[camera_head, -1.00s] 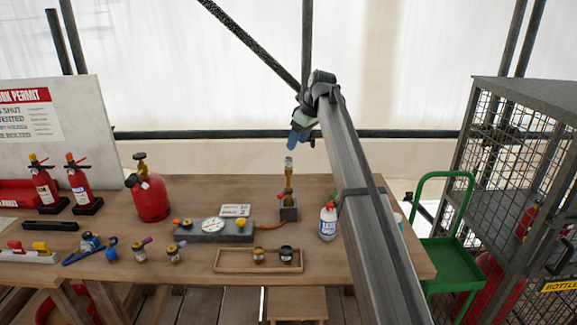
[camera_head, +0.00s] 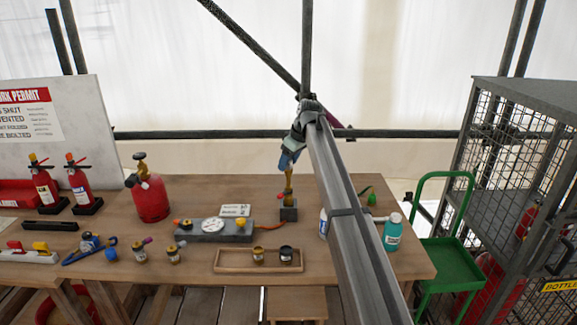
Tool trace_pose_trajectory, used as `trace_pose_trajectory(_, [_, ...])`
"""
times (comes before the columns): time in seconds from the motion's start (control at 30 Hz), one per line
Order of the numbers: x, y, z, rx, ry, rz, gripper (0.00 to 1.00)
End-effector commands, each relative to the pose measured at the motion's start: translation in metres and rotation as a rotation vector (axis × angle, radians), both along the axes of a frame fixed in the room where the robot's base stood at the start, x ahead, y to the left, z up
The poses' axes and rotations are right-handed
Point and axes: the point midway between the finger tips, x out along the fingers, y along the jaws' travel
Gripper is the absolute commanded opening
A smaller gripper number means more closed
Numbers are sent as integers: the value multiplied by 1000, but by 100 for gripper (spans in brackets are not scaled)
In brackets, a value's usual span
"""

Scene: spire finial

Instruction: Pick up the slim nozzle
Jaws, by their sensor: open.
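An upright slim brass piece (camera_head: 288,188), which looks like the slim nozzle, stands in a dark block (camera_head: 288,210) near the middle of the wooden bench. My gripper (camera_head: 286,167) is over its top, with the blue-grey fingers pointing down. The gripper is open. The fingers hide the upper end of the brass piece, and I cannot tell whether they touch it or stand around it.
An orange hose runs from the block to a grey gauge unit (camera_head: 213,231). A wooden tray (camera_head: 228,268) with two small brass-and-dark pieces lies in front. A teal bottle (camera_head: 392,232) stands right of my arm, which partly hides a white bottle. A red canister (camera_head: 151,198) stands left.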

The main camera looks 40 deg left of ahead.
Motion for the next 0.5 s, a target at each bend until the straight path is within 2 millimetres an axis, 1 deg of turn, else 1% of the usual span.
trace_pose_trajectory(0.1, [0, 0, 0, 0, 0, 0, 58])
trace_pose_trajectory(0.5, [0, 0, 0, 0, 1, 0, 20])
